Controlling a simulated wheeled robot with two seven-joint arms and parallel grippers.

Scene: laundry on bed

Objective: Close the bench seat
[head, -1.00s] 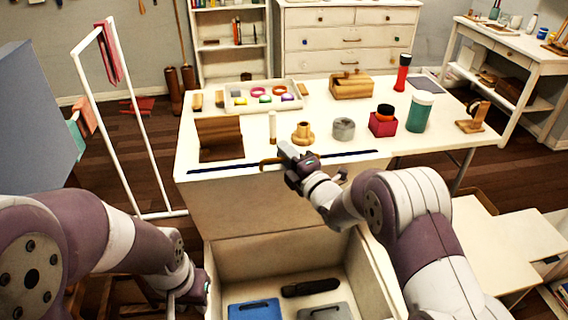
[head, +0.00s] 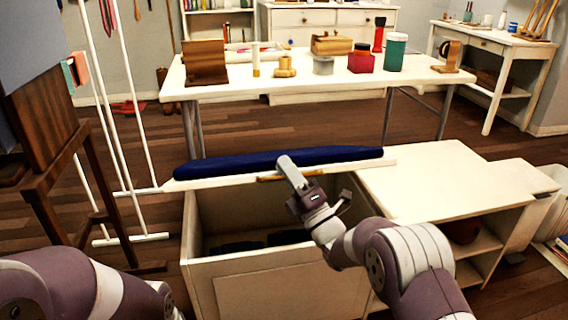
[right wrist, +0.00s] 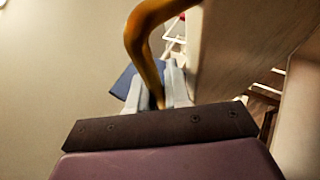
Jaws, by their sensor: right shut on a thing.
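The bench seat lid (head: 212,182), with a dark blue cushion (head: 330,156) on top, is partly open above the bench box (head: 240,279). A gap shows between lid and box, and the inside is dark. My right gripper (head: 288,170) is at the lid's front edge, shut on the brass-coloured handle (head: 268,179). In the right wrist view the curved handle (right wrist: 142,38) runs down between my fingers (right wrist: 152,92). My left forearm shows at the lower left of the head view; its gripper is out of frame.
A white side cabinet (head: 430,185) with open shelves adjoins the bench on the right. A white table (head: 290,86) holding several items stands behind. A white drying rack (head: 133,238) and a wooden easel (head: 48,205) stand at left.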

